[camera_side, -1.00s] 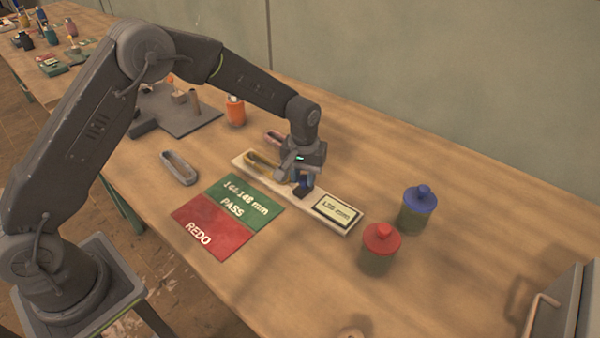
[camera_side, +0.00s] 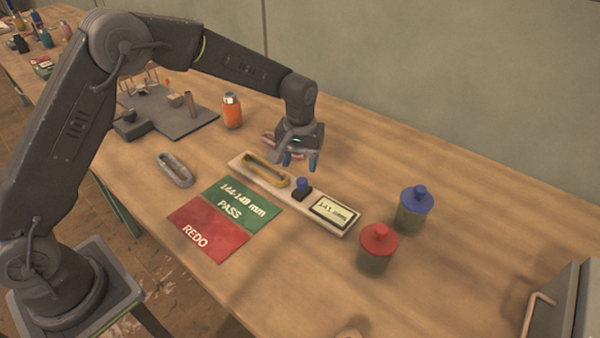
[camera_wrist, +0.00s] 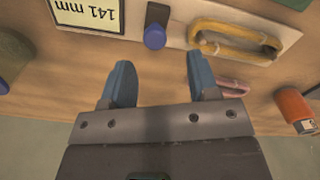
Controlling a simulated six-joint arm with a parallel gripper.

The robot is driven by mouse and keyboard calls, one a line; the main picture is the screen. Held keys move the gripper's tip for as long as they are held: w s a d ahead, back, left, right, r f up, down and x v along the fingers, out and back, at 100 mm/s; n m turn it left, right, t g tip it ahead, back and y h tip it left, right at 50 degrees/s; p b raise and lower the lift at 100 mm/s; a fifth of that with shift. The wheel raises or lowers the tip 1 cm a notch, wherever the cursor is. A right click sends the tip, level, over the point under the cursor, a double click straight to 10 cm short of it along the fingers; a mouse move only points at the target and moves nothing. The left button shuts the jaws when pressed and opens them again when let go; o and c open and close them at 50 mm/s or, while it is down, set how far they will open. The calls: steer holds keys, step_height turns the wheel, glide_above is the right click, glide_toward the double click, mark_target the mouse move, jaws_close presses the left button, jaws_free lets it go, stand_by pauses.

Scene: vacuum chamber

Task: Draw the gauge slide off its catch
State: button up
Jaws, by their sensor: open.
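The gauge is a cream board (camera_side: 322,224) with a display (camera_side: 334,210) at its right end; the display reads 141 mm, upside down in the wrist view (camera_wrist: 88,14). Its slide is a black block with a blue knob (camera_side: 303,184), also in the wrist view (camera_wrist: 155,37). A yellow link (camera_side: 266,170) lies on the board, its end close beside the slide; I cannot tell whether they touch. My gripper (camera_side: 300,163) is open and empty, above and behind the board. Its blue fingers (camera_wrist: 160,80) are apart from the knob. The catch cannot be made out.
A pink link (camera_wrist: 232,90) lies behind the board, partly hidden by my gripper. A grey link (camera_side: 175,169), green PASS and red REDO mats (camera_side: 210,230) lie in front. Red-lidded (camera_side: 379,245) and blue-lidded (camera_side: 414,208) jars stand right; an orange bottle (camera_side: 232,111) stands behind left.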

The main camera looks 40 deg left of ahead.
mark_target(302, 179)
step_height(302, 179, up, 9)
steer(key=shift+f, duration=0.2)
steer(key=f, duration=1.4)
steer(key=shift+d, duration=0.3)
steer(key=shift+c, duration=0.2)
steer(key=shift+r, duration=0.1)
jaws_close()
